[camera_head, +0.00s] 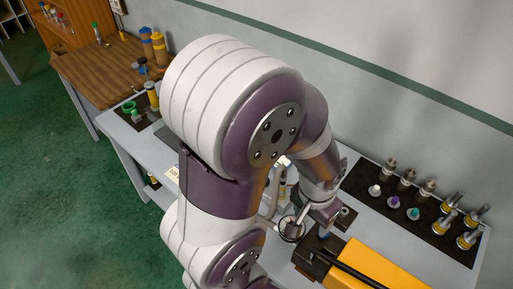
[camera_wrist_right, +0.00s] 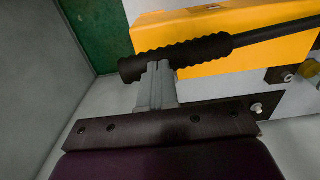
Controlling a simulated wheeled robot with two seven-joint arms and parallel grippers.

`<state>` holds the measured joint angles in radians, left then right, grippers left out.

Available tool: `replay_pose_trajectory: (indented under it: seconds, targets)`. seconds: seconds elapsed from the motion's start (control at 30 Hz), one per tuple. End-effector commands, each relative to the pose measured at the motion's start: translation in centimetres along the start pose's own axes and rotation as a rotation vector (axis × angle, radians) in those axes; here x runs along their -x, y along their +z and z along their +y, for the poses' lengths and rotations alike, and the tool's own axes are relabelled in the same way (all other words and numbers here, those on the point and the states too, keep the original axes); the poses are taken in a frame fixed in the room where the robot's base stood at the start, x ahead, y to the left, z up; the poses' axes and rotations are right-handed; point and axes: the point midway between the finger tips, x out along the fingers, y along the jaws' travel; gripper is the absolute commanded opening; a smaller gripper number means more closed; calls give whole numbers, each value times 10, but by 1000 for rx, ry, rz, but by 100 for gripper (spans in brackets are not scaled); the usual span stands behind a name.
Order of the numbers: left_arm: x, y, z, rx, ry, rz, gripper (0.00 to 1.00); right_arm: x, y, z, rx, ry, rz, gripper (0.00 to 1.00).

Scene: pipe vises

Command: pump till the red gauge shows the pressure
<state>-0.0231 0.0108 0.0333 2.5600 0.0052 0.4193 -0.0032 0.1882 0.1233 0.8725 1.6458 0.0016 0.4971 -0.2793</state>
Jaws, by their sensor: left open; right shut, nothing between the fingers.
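The yellow pump (camera_head: 365,265) lies at the bottom right of the head view, with a black lever along its top. In the right wrist view its yellow body (camera_wrist_right: 200,32) stands behind the lever's ribbed black grip (camera_wrist_right: 185,54). My right gripper (camera_wrist_right: 157,72) is shut with nothing between its fingers; the fingertips overlap the grip in the picture, and contact cannot be told. My left gripper (camera_head: 322,212) is open beside a round dial-like part (camera_head: 292,229), left of the pump. The dial's face and colour are not readable, and my left arm hides much around it.
A black mat (camera_head: 420,205) with several metal fittings and coloured caps lies on the white bench at the right. Green floor (camera_head: 60,200) is free at the left.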

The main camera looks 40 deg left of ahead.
Motion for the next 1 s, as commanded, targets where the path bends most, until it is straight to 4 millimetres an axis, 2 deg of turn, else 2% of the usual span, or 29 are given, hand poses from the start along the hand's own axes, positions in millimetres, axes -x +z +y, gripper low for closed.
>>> replay_pose_trajectory:
  seconds: [0.87,1.0]
  targets:
    - [-18,2,0,0,0,0,63,-25,0,5,0,-1,-3,0]
    - [-6,1,0,0,0,0,63,-13,-1,6,0,0,-2,0]
